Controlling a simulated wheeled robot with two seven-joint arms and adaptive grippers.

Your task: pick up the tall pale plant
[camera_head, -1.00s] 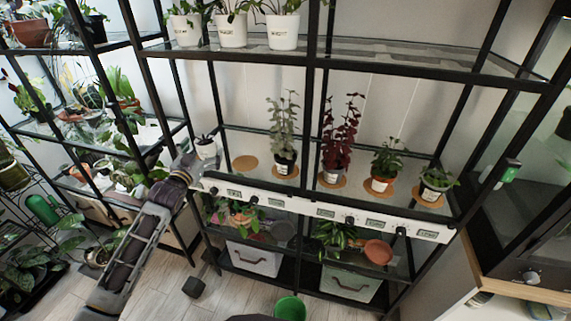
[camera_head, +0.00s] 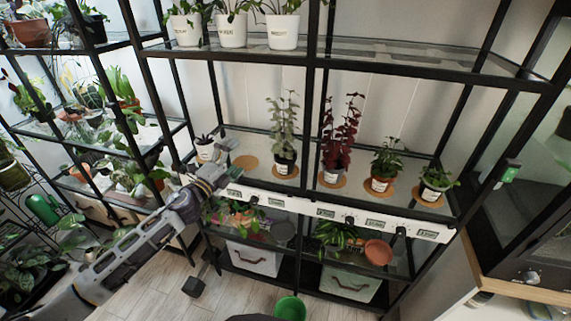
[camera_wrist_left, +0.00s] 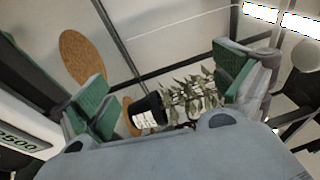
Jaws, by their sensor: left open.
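The tall pale plant (camera_head: 284,122) has grey-green leaves and stands upright in a black pot with a white label, on a round cork mat (camera_head: 287,173) on the shelf. My left gripper (camera_head: 232,163) is open and empty at the shelf's front edge, left of the plant and apart from it. In the left wrist view, the pale plant (camera_wrist_left: 192,98) and its black pot show beyond the green-padded fingers of the left gripper (camera_wrist_left: 165,76), between them in the picture. My right gripper is not in view.
An empty cork mat (camera_head: 245,162) lies left of the plant. A small potted plant (camera_head: 205,150) stands further left. A dark red plant (camera_head: 340,135) and two green plants stand to the right. A black upright (camera_head: 310,110) rises between the pale and red plants.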

